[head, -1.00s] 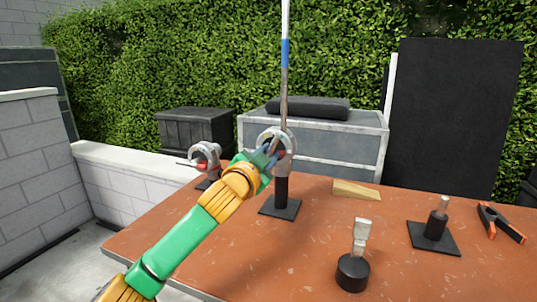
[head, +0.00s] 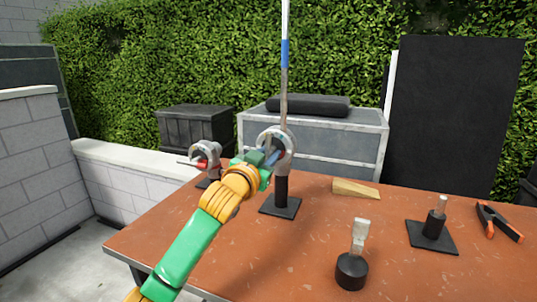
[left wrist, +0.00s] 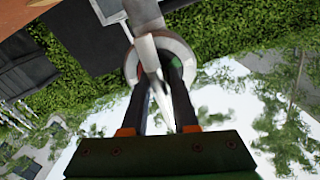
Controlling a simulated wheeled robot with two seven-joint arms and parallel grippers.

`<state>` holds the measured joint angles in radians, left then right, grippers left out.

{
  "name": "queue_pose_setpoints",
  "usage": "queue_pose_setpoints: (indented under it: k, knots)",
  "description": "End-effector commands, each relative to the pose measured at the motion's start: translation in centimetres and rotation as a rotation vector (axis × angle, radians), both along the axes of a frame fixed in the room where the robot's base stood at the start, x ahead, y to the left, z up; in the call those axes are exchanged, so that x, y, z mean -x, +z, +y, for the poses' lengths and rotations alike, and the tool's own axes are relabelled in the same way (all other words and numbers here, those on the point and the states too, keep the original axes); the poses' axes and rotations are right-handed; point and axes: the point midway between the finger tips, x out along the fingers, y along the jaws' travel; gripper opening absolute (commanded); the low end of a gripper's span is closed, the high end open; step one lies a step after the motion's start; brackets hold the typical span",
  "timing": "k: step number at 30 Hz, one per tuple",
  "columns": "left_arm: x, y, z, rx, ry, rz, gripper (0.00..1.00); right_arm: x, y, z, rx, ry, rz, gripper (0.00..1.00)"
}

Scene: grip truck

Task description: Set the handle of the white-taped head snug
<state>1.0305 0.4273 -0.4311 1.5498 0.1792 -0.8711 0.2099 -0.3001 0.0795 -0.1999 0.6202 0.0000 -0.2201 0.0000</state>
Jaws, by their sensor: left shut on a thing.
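A round grey grip head (head: 289,146) stands on a black post with a square base near the table's back left. A tall rod (head: 285,85) with white and blue bands rises upright at it. My left gripper (head: 268,156) is at the head's near left side, shut on its handle. In the left wrist view the grey head (left wrist: 183,50) is beyond the fingers, and the pale handle (left wrist: 163,92) runs between my left gripper's fingers (left wrist: 163,88). I cannot make out white tape on the head itself. My right gripper is not in view.
A second grey head (head: 207,151) with a red part stands left of my gripper. A wooden wedge (head: 356,189), a round-based stand (head: 352,271), a square-based stand (head: 434,224) and an orange-tipped clamp (head: 497,221) are on the brown table (head: 300,245).

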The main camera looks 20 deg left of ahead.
Motion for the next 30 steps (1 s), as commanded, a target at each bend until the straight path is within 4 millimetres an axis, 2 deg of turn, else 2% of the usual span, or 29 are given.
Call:
queue_pose_setpoints:
  k: [6, 7, 10, 21, 30]
  knots:
    - [0.0, 0.0, 0.0, 0.000, 0.000, 0.000, 0.00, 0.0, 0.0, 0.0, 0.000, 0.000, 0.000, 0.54]
    - [0.0, 0.0, 0.0, 0.000, 0.000, 0.000, 0.30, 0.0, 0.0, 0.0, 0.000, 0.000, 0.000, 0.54]
    - [0.0, 0.0, 0.0, -0.001, 0.000, -0.001, 0.57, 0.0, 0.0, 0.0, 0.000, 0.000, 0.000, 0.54]
    - [0.4, -0.1, 0.0, -0.001, 0.000, -0.001, 0.57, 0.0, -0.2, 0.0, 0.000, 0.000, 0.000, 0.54]
    - [5.2, -0.2, 0.2, -0.002, -0.001, -0.003, 0.57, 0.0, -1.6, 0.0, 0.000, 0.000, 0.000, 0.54]
